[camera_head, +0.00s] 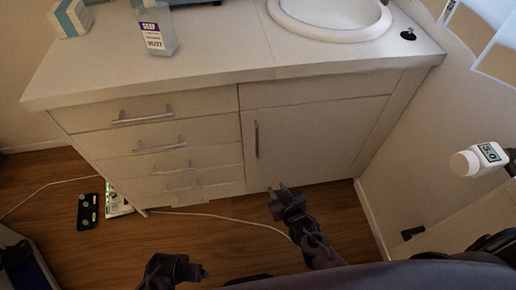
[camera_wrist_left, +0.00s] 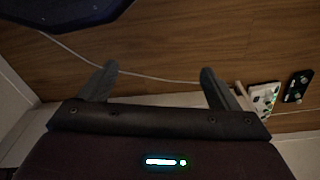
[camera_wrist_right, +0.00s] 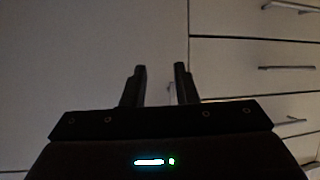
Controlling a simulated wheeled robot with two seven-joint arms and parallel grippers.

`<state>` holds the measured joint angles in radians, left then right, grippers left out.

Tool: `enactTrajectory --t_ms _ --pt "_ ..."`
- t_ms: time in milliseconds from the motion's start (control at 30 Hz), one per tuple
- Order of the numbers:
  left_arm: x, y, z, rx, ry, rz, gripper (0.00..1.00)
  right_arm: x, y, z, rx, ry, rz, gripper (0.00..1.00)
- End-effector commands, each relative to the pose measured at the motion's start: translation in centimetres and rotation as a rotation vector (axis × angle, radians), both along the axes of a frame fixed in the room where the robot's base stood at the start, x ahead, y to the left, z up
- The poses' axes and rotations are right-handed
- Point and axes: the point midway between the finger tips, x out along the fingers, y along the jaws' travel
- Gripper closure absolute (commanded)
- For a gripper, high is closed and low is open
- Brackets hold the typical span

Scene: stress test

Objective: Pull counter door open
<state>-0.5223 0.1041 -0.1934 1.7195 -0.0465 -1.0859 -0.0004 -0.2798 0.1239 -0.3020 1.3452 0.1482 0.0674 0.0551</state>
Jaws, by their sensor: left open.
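The white counter door (camera_head: 310,140) is closed under the sink, with a vertical metal handle (camera_head: 257,140) near its left edge. My right gripper (camera_head: 278,192) is in front of and below the handle in the head view, apart from it. In the right wrist view its two fingers (camera_wrist_right: 158,85) are spread with a gap, pointing at the door (camera_wrist_right: 90,50); part of the handle (camera_wrist_right: 170,92) shows faintly between them, not held. My left gripper (camera_head: 203,272) is low over the floor; in the left wrist view its fingers (camera_wrist_left: 158,85) are wide apart and empty.
Drawers (camera_head: 150,140) with metal handles are left of the door. A bottle (camera_head: 155,30) and sink (camera_head: 330,12) are on the counter. A white cable (camera_head: 225,216), a black device (camera_head: 88,210) and a power strip (camera_head: 117,200) lie on the floor.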

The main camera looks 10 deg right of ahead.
Motion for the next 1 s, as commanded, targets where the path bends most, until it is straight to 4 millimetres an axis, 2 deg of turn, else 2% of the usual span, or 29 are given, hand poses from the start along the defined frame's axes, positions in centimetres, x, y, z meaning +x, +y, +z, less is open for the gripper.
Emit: enactTrajectory --t_ms 33,133,200,300,400,567,800,1000 --pt "0.6 -0.3 0.6 -0.003 -0.009 -0.006 0.17 1.8 0.8 1.3 0.025 -0.089 0.003 0.73" --pt "1.1 -0.5 3.8 -0.002 -0.009 -0.016 0.17 4.2 1.8 5.7 0.066 -0.235 0.004 0.73" --pt "1.1 -0.6 5.8 0.001 -0.01 -0.021 0.17 5.1 2.4 8.4 0.091 -0.314 0.005 0.73" --pt "1.0 -0.6 7.8 0.003 -0.009 -0.024 0.17 5.8 2.8 11.1 0.115 -0.392 0.005 0.73" --pt "0.9 -0.5 9.0 0.004 -0.01 -0.026 0.17 6.1 3.0 12.6 0.128 -0.431 0.004 0.73" --pt "0.9 -0.7 9.2 -0.001 -0.021 -0.032 0.17 7.5 3.3 13.1 0.13 -0.442 0.004 0.73" --pt "1.3 -1.5 8.8 -0.02 -0.06 -0.046 0.17 11.4 3.9 13.1 0.13 -0.44 0.004 0.73" --pt "1.6 -1.9 8.6 -0.033 -0.086 -0.055 0.17 13.4 4.3 13.0 0.13 -0.438 0.005 0.73"
